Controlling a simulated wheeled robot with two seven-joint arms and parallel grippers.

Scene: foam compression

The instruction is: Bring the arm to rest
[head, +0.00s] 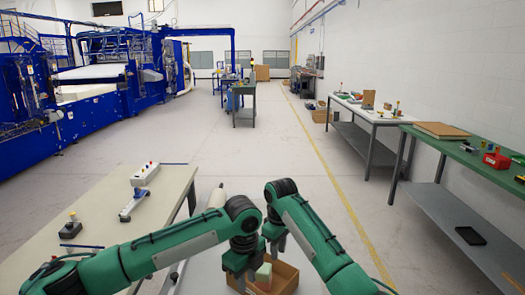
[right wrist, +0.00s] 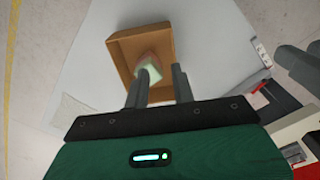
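My left gripper (head: 239,276) hangs low at the bottom centre of the head view. Its two fingers look apart, with nothing seen between them. My right gripper (head: 277,246) is just right of it and a little higher. In the right wrist view the right gripper's (right wrist: 158,73) fingers are spread over an open cardboard box (right wrist: 121,58). A pale green block (right wrist: 149,74) with a pinkish-brown piece (right wrist: 148,58) lies in the box, below the fingers. In the head view the box (head: 288,278) and green block (head: 263,271) are partly hidden by the grippers.
The box stands on a grey surface (right wrist: 215,50). A pale table (head: 110,215) with a button box (head: 145,174) is at left. A green-topped bench (head: 455,160) and a white table (head: 360,112) stand along the right wall.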

